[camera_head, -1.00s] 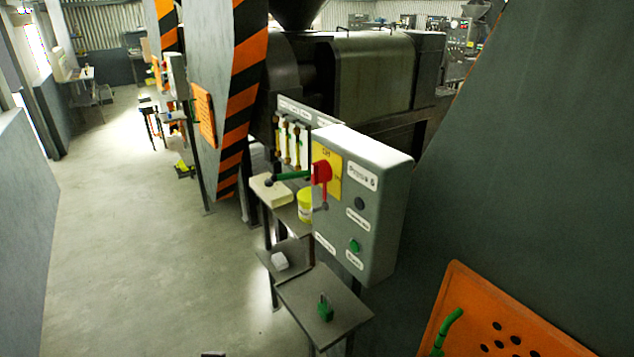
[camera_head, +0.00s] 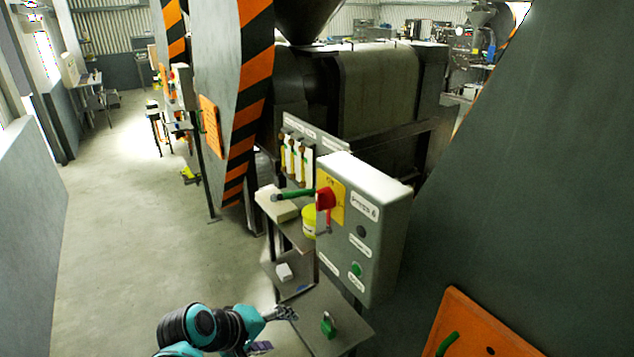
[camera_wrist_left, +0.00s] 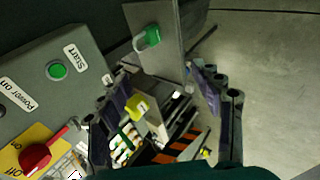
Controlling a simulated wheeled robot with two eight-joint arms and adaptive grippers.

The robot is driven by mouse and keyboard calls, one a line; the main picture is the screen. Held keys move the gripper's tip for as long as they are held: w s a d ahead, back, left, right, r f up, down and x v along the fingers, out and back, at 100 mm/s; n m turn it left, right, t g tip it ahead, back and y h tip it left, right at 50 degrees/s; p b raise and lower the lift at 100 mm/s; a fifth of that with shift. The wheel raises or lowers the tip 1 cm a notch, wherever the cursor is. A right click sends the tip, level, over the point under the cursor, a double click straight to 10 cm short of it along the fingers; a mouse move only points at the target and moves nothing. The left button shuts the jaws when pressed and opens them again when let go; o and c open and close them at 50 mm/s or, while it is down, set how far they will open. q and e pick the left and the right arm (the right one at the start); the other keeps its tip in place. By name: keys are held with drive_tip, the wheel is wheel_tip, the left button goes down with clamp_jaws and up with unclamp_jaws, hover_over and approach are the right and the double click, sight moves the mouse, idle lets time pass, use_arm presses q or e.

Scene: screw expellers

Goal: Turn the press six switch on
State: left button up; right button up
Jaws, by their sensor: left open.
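The grey control box labelled Press 6 (camera_head: 372,235) stands right of centre in the head view. Its red rotary switch (camera_head: 325,199) sits on a yellow plate (camera_head: 338,206). The red switch also shows at the lower left of the left wrist view (camera_wrist_left: 36,158), on the yellow plate with OFF and ON lettering. The knob's exact setting is hard to tell. My left gripper (camera_head: 278,330) is open and empty, below and left of the box, apart from the switch. Its spread fingers show in the left wrist view (camera_wrist_left: 160,88). My right gripper is out of view.
A green padlock (camera_head: 328,325) rests on the lower shelf (camera_head: 318,302) under the box. A green-handled part (camera_head: 296,194), a pale block (camera_head: 276,206) and a yellow tub (camera_head: 309,222) are beside the box. An orange perforated panel (camera_head: 478,325) stands at lower right. Floor at left is clear.

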use_arm(q)
drive_tip(key=w+d+r+n+t+h+p, duration=0.1)
drive_tip(key=w+d+r+n+h+p, duration=0.2)
drive_tip(key=w+r+n+h+p, duration=0.55)
drive_tip(key=n+t+h+p, duration=0.2)
drive_tip(key=n, duration=0.3)
approach(317, 200)
drive_tip(key=x, duration=1)
drive_tip(key=shift+c, duration=0.2)
drive_tip(key=c, duration=1.1)
